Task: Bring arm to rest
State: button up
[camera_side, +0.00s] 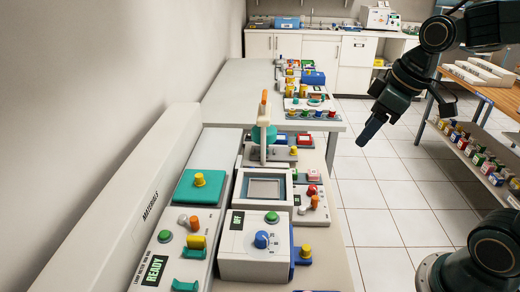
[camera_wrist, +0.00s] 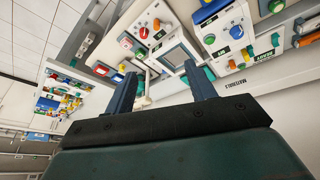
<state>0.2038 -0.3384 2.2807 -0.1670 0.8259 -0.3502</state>
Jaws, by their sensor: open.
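My gripper (camera_side: 374,128) hangs in the air over the tiled floor, right of the workbench, in the side view. Its fingers point down and to the left and touch nothing. In the wrist view my gripper (camera_wrist: 162,90) shows two dark blue fingers spread apart, with no object held between them. The bench devices appear beyond the fingertips there, at a distance. My arm is raised and bent at the right of the side view.
A white device marked OFF (camera_side: 255,258) stands on the near bench beside a READY panel (camera_side: 165,245). An upright handle (camera_side: 264,125) rises behind them. A wooden shelf unit (camera_side: 492,92) with small boxes stands at right. The floor (camera_side: 385,195) between is clear.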

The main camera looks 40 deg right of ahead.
jog(key=s+a+m+t, duration=0.1)
jog(key=s+a+m, duration=0.1)
jog(key=s, duration=0.8)
jog(key=shift+a+m, duration=0.2)
jog(key=shift+m, duration=0.5)
jog(key=shift+o, duration=0.7)
jog(key=o, duration=0.7)
jog(key=shift+w+r, duration=0.15)
jog(key=shift+r, duration=0.05)
jog(key=shift+o, duration=0.8)
jog(key=shift+w+r, duration=0.15)
jog(key=shift+w, duration=0.15)
jog(key=w+d+r+m, duration=0.1)
jog(key=w+m, duration=0.2)
jog(key=w, duration=0.6)
jog(key=w+d+r+m+g, duration=0.1)
jog(key=w+m, duration=0.2)
jog(key=w, duration=0.7)
jog(key=w+d+r+m+y, duration=0.1)
jog(key=w+d+m, duration=0.1)
jog(key=w, duration=0.7)
jog(key=shift+w+r+m, duration=0.15)
jog(key=shift+w+m, duration=0.1)
jog(key=shift+m, duration=0.45)
